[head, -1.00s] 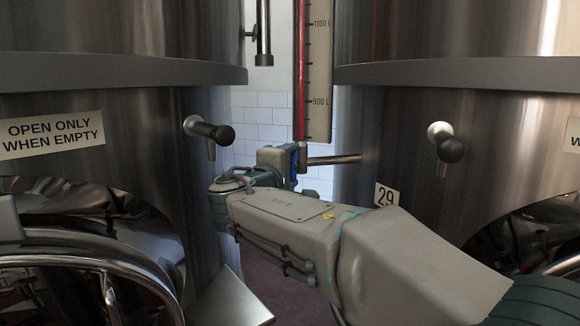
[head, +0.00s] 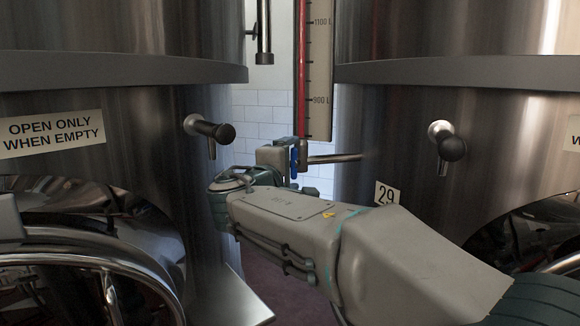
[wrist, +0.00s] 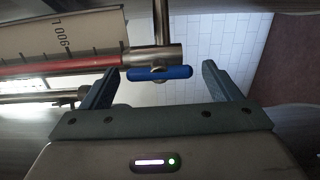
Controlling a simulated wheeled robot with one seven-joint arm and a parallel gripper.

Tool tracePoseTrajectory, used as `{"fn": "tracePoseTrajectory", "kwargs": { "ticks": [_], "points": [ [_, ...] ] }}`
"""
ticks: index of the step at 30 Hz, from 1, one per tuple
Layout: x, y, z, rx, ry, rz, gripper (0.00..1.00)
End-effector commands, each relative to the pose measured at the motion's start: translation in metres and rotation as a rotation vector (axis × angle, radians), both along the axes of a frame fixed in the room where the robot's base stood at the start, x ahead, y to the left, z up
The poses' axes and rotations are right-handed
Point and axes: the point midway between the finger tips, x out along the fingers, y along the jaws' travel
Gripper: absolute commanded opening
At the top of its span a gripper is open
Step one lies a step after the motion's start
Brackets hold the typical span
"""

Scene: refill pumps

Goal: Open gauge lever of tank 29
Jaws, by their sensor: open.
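The blue gauge lever (head: 294,160) sits at the foot of the red gauge tube, beside the tank marked 29 (head: 386,195). In the head view it stands upright, in line with the tube. In the wrist view the lever (wrist: 160,73) lies lengthwise between the fingertips of my gripper (wrist: 160,68). My gripper is open, with a gap at each end of the lever and no visible contact. In the head view my arm partly hides my gripper (head: 277,157), left of the lever.
The gauge scale (head: 318,70) rises above the lever, and a metal pipe (head: 335,158) runs right from it to the tank. Steel tanks stand on both sides, with black-knobbed taps (head: 222,132) (head: 452,148). A curved metal rail (head: 90,262) is at lower left.

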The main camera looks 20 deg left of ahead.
Motion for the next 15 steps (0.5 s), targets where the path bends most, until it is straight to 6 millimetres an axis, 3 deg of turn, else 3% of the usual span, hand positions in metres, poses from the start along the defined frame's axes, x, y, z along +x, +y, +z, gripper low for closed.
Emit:
{"fn": "tracePoseTrajectory", "kwargs": {
  "ticks": [5, 15],
  "points": [
    [-0.020, 0.002, 0.000, 0.001, 0.000, 0.003, 0.84],
    [-0.096, 0.009, 0.001, 0.000, -0.001, 0.004, 0.84]
  ]
}}
